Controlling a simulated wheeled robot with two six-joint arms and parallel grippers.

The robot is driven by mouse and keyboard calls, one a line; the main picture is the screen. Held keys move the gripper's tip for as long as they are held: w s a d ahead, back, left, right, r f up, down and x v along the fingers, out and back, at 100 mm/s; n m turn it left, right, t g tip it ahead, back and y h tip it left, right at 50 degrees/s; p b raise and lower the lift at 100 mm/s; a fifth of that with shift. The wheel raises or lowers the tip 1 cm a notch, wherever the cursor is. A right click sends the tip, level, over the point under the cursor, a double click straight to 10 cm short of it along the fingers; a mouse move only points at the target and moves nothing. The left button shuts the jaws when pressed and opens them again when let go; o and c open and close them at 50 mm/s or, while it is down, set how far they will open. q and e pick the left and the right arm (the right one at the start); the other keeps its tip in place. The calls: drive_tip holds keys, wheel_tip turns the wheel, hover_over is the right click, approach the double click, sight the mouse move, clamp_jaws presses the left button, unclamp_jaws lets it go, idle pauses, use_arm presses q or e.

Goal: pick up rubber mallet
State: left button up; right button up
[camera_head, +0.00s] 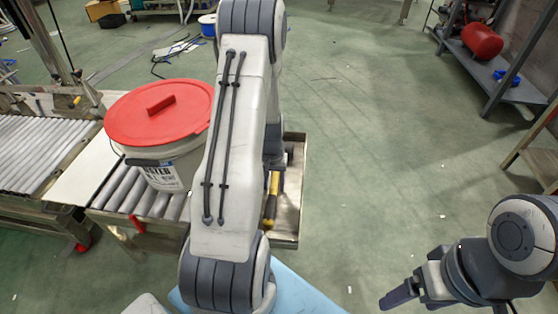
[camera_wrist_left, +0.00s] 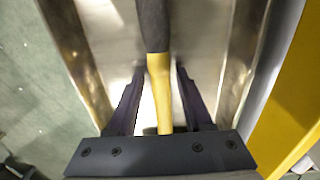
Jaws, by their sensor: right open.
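The rubber mallet's handle, yellow with a dark section, lies in a metal tray (camera_head: 288,232). Its yellow part (camera_wrist_left: 161,92) runs between the fingers of my left gripper (camera_wrist_left: 160,72) in the left wrist view. The fingers stand apart, with a gap on each side of the handle, so the gripper is open around or just above it. In the head view a yellow piece of the mallet (camera_head: 273,184) shows beside my left arm, which hides the rest. The mallet's head is not visible. My right gripper (camera_head: 396,298) is open and empty over the floor at lower right.
A white bucket with a red lid (camera_head: 160,110) stands on the roller conveyor (camera_head: 125,190) left of the tray. The tray's raised walls lie close to both sides of my left gripper. A shelf (camera_head: 490,75) with a red tank stands far right. The floor between is clear.

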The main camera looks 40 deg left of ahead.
use_arm(q)
clamp_jaws()
drive_tip(key=shift+r, duration=0.1)
